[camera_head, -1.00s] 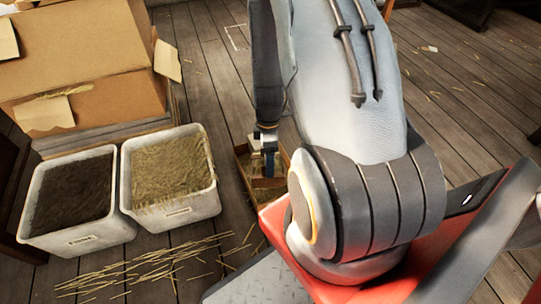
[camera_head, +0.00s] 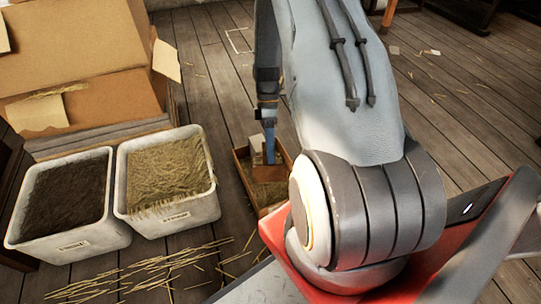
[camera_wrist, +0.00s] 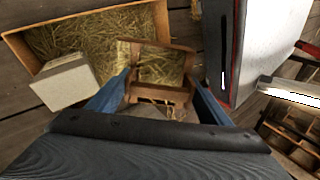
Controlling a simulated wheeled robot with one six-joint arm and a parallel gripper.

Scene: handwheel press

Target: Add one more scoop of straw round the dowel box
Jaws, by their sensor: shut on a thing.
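My gripper (camera_wrist: 162,98) has blue fingers and is shut on a brown wooden scoop (camera_wrist: 176,94). The scoop is over the straw-filled wooden crate (camera_wrist: 18,50). Straw shows within the scoop's outline; I cannot tell whether it lies in the scoop or beyond it. A pale box (camera_wrist: 65,84), apparently the dowel box, is at the crate's near left in the wrist view, with straw beside it. In the head view my gripper (camera_head: 269,150) is above the crate (camera_head: 244,178), just in front of the pale box (camera_head: 257,142). My arm hides part of the crate.
A white bin of straw (camera_head: 190,206) stands left of the crate, beside a white bin of dark material (camera_head: 75,243). Large cardboard boxes (camera_head: 80,40) are behind them. Loose straw (camera_head: 150,270) lies on the plank floor. Bare floor shows behind the crate.

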